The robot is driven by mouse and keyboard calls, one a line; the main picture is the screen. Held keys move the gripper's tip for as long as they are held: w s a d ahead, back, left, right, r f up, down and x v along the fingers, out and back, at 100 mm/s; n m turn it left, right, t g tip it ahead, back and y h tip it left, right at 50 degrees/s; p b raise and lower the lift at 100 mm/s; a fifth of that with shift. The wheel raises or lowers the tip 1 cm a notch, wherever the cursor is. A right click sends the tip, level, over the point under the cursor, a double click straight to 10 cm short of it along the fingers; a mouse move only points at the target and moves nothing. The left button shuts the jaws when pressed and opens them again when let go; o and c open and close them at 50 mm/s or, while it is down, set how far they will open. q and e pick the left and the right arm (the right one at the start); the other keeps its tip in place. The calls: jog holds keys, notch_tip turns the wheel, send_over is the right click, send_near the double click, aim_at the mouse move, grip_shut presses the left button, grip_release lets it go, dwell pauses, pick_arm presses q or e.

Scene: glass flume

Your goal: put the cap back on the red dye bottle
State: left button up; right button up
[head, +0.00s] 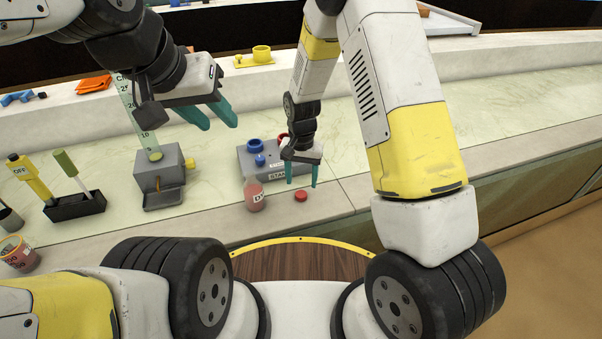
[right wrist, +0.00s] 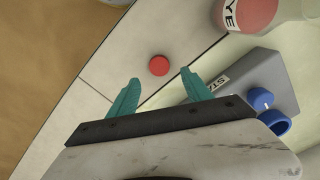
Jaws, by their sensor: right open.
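The red dye bottle (head: 254,194) stands on the counter in the head view, clear with pink-red contents and a label. It also shows at the top of the right wrist view (right wrist: 255,12). A small red cap (head: 301,195) lies on the counter to the right of the bottle; it also shows in the right wrist view (right wrist: 159,65). My right gripper (head: 301,184) is open and empty, above and beside the cap, its fingertips (right wrist: 160,84) pointing toward it. My left gripper (head: 220,124) is open and empty, raised above the counter at the left.
A grey gauge block (head: 160,176) with a green scale stands to the left. A jar (head: 18,254) sits at the far left. Counter right of the cap is clear.

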aim_at(302, 192)
notch_tip(302, 192, down, 5)
jog(key=shift+r, duration=0.1)
dwell(0.3)
grip_shut()
